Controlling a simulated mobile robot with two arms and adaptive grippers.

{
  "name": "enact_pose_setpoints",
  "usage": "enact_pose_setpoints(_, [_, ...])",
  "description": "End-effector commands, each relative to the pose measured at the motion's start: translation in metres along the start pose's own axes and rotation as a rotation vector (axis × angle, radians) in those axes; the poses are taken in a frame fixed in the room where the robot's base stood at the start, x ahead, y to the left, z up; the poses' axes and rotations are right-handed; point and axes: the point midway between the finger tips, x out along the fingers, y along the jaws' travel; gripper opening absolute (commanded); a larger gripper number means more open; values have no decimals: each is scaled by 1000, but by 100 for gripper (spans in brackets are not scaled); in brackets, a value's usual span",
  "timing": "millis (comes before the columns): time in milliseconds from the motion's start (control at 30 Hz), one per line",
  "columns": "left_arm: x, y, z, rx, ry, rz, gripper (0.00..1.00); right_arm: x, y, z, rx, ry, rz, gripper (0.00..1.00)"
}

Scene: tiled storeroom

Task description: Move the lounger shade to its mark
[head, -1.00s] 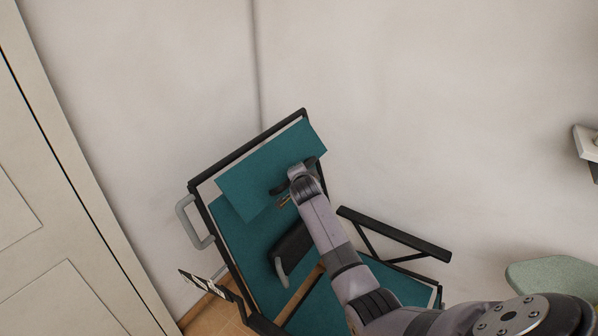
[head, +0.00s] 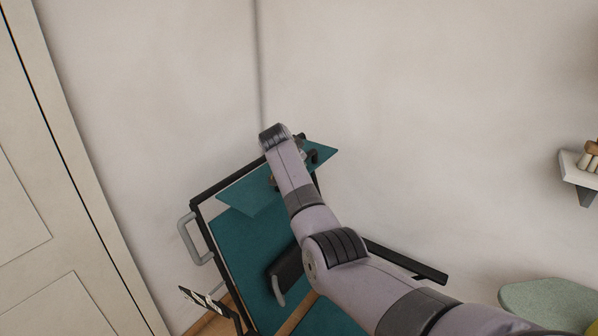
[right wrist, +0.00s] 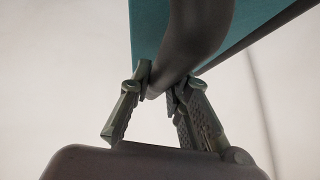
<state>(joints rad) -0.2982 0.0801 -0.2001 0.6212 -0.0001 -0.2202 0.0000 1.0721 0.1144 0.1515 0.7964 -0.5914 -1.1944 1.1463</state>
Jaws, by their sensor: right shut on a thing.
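The lounger shade (head: 250,196) is a flat teal panel at the top of the lounger's teal backrest (head: 238,240). It shows edge-tilted, standing out from the backrest. My right gripper (right wrist: 161,86) is shut on the shade's dark curved handle (right wrist: 200,35), with the teal panel (right wrist: 148,28) behind it in the right wrist view. In the head view my right arm hides most of this grip. A black-and-white marked strip (head: 202,300) sits at the lounger's lower left; I cannot tell whether it is the shade's mark. My left gripper is not in view.
A grey side handle (head: 188,240) juts from the lounger's left frame. A black armrest (head: 405,262) is on its right. Walls meet close behind it. A door (head: 60,190) stands left; a small shelf (head: 578,178) and green seat (head: 550,302) are right.

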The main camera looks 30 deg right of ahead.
Motion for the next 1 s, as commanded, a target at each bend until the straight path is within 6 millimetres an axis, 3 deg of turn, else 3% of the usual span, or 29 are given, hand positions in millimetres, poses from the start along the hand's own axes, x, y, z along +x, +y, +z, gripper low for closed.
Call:
enact_pose_setpoints(233, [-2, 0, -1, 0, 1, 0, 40, -10, -8, -12, 8, 9, -7, 0])
enact_pose_setpoints(800, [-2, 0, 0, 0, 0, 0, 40, -11, -10, -14, 8, 8, -8, 0])
enact_pose_setpoints(833, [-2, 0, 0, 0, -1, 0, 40, -11, -10, -14, 8, 8, -8, 19])
enact_pose_setpoints(1000, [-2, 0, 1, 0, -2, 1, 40, -11, -9, -13, 6, 6, -6, 31])
